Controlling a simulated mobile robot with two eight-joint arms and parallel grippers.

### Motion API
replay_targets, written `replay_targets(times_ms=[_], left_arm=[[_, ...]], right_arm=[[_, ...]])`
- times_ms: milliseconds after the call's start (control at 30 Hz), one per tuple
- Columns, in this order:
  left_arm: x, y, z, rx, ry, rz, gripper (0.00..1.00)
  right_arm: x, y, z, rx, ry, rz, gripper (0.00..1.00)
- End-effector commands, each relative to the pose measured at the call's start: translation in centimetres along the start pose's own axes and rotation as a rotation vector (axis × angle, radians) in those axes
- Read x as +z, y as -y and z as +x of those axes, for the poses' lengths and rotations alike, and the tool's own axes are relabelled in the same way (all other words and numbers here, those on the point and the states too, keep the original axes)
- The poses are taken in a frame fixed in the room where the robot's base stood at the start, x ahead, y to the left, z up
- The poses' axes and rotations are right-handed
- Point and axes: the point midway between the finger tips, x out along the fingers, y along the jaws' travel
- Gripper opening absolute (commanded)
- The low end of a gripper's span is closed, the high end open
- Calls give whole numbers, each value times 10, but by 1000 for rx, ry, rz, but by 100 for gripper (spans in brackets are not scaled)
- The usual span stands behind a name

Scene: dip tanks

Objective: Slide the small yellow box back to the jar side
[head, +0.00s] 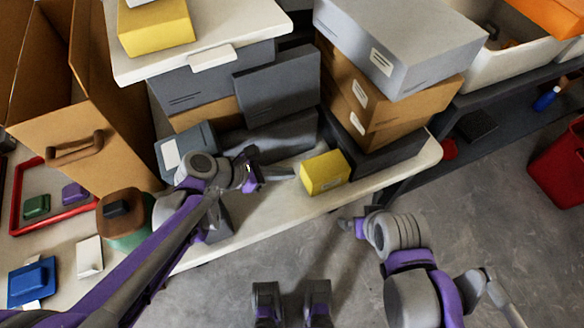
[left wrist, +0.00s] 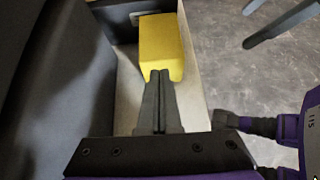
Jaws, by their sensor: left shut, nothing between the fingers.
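The small yellow box (head: 325,173) sits on the pale tabletop near its front edge, just in front of the stacked boxes. It also shows in the left wrist view (left wrist: 160,45), straight beyond my fingertips. My left gripper (head: 290,173) is shut and empty, low over the table at the box's left side. In the left wrist view the fingertips (left wrist: 160,76) overlap the box's near face; I cannot tell whether they touch it. My right gripper (head: 347,224) is off the table's front edge, small and partly hidden; its opening is unclear. I cannot make out a jar for certain.
Grey and brown boxes (head: 392,92) are stacked behind the yellow box. A larger yellow box (head: 157,30) stands on a raised shelf. A brown-and-green container (head: 125,228) stands at the left, near a red-rimmed tray (head: 17,200). Bare tabletop (head: 268,213) lies left of the box.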

Motion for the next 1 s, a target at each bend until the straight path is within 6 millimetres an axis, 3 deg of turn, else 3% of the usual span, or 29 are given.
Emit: replay_targets(times_ms=[300,533,700,1000], left_arm=[[38,1,56,-4,-1,7,0],[60,1,88,-1,-2,7,0],[46,0,95,2,-3,4,0],[44,1,95,-1,-8,8,0]], right_arm=[[-1,0,-1,0,0,0,100],[-1,0,-2,0,-1,0,100],[3,0,5,0,2,0,100],[4,0,6,0,2,0,100]])
